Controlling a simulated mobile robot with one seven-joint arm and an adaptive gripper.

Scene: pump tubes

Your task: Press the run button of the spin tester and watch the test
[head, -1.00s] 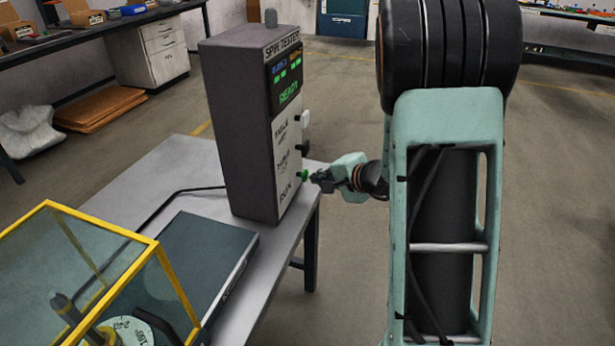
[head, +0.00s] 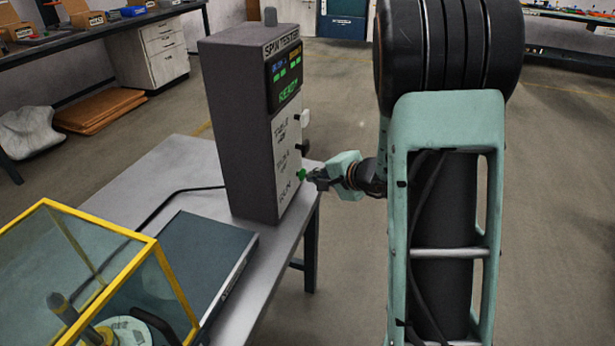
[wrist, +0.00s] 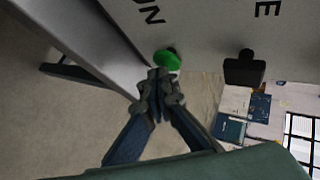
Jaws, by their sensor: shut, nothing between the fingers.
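The spin tester (head: 245,130) is a tall dark grey box with a white front panel, standing on a metal table. Its display (head: 286,83) reads READY in green. The green run button (head: 301,174) sits low on the front panel, beside the word RUN; it also shows in the wrist view (wrist: 167,60). My gripper (head: 310,177) is shut and empty, its fingertips right at the green button. In the wrist view the closed fingertips (wrist: 159,76) are just below the button; I cannot tell whether they touch it.
A black knob (wrist: 245,68) and a white knob (head: 305,117) sit above the green button. A yellow-framed clear guard (head: 100,250) and a flat dark box (head: 205,258) are on the table (head: 180,160). The floor right of the table is open.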

